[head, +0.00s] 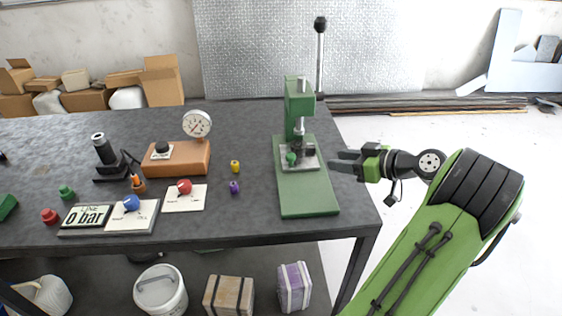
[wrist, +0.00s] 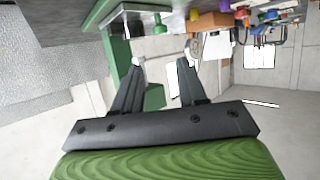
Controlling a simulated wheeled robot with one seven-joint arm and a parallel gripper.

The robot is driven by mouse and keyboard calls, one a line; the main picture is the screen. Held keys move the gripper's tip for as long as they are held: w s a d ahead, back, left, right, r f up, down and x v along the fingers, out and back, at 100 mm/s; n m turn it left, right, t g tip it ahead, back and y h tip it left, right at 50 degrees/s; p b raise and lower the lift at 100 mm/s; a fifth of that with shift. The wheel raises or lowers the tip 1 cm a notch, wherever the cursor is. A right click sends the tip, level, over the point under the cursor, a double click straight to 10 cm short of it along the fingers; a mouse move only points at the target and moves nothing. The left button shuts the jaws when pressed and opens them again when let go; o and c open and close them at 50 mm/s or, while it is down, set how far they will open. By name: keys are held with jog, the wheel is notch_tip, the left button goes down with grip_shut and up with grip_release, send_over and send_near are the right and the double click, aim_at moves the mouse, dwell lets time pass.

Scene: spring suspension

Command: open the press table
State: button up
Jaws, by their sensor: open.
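The green press (head: 299,105) stands near the right end of the dark table. Its lever with a black ball knob points up. The press table is a metal plate (head: 312,163) on the green base (head: 307,198), with dark blocks and a green knob (head: 291,158) on it. My gripper (head: 336,160) is just right of the plate, pointing left at it. In the wrist view the scene is upside down. My two fingers (wrist: 160,62) are apart, with a pale bar seen between or behind the tips. I cannot tell whether they touch anything.
Left of the press are a yellow part (head: 235,166), a purple part (head: 234,187), a gauge (head: 197,124) on a wooden block, and panels with red and blue knobs. The workbench (head: 250,225) edge lies below my gripper. The floor at right is clear.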

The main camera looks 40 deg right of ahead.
aim_at(294, 156)
jog(key=b+x, duration=0.1)
jog(key=x, duration=1.3)
jog(key=shift+w+a+f, duration=0.1)
jog(key=shift+w+f, duration=0.1)
jog(key=shift+w, duration=0.05)
grip_shut()
